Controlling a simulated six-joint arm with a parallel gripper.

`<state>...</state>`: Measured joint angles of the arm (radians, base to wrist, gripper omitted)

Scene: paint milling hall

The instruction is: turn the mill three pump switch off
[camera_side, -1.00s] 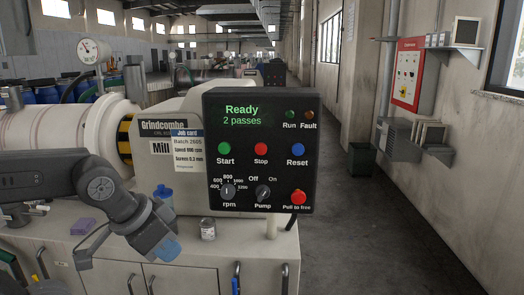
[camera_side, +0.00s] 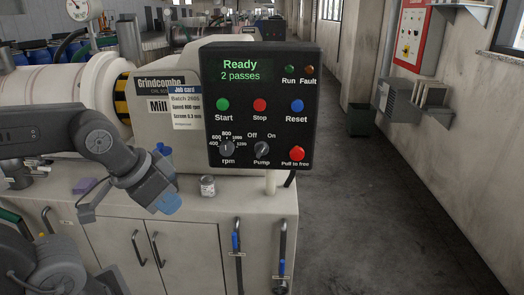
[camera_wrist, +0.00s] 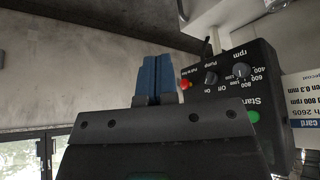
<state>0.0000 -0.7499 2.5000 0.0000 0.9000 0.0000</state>
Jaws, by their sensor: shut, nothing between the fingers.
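The black control panel (camera_side: 238,100) stands at the centre of the side view, its screen reading "Ready, 2 passes". The pump switch (camera_side: 262,149) is a dark rotary knob at its lower middle, below the Off and On marks; its pointer seems to lean toward On. The rpm knob (camera_side: 227,147) is left of it. My gripper (camera_side: 168,203) is low and left of the panel, apart from it, with blue fingertips shut and empty. In the wrist view, the shut fingers (camera_wrist: 156,77) show left of the tilted panel, where the pump switch (camera_wrist: 211,77) also shows.
A red push button (camera_side: 297,153) is right of the pump switch. A job card (camera_side: 187,108) hangs on the mill beside the panel. A small jar (camera_side: 208,186) stands on the bench near my gripper. The floor right of the bench is clear.

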